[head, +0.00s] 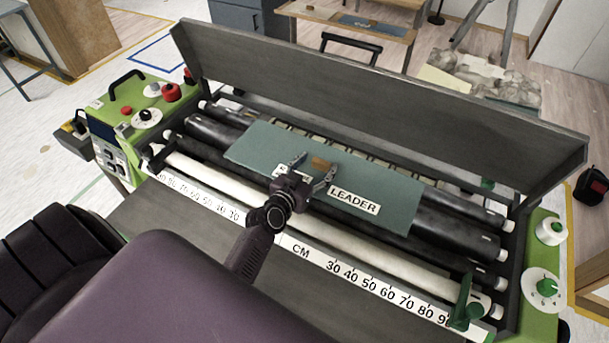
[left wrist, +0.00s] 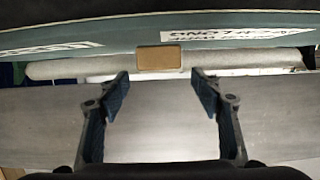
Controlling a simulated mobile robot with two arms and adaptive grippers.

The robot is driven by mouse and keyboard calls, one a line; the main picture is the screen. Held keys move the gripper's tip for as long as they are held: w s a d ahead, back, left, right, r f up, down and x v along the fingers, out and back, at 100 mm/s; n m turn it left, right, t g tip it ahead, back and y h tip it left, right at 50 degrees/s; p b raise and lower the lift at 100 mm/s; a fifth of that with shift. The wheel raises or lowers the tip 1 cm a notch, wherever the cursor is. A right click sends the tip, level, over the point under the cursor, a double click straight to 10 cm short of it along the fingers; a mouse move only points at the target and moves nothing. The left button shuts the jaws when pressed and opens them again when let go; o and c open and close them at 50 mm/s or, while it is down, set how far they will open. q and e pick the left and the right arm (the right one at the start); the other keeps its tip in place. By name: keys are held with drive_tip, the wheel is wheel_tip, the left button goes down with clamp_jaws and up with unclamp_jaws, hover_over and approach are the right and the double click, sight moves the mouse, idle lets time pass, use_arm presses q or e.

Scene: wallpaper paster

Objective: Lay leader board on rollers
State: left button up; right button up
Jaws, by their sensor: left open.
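The leader board (head: 385,190) is a flat teal panel with a white "LEADER" label. It lies lengthwise over the dark rollers (head: 455,220) of the paster; its contact with them is hidden underneath. A small tan block (head: 320,162) sits on the board, and it also shows in the left wrist view (left wrist: 158,58). My left gripper (head: 313,170) is open near the tan block, with its fingers spread to either side. In the left wrist view the fingers (left wrist: 162,93) are apart with nothing between them, and the board (left wrist: 120,42) is beyond their tips. My right gripper is out of view.
A long grey raised cover (head: 380,105) stands behind the rollers. A white roller (head: 400,262) and a centimetre scale (head: 350,275) run along the front. Green end housings (head: 125,110) with knobs flank the machine. A wooden table (head: 350,22) stands behind.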

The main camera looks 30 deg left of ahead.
use_arm(q)
drive_tip(key=v, duration=0.8)
drive_tip(key=shift+s+r+b, duration=0.3)
drive_tip(key=shift+s+b, duration=0.05)
drive_tip(key=shift+b, duration=0.1)
drive_tip(key=shift+f, duration=0.1)
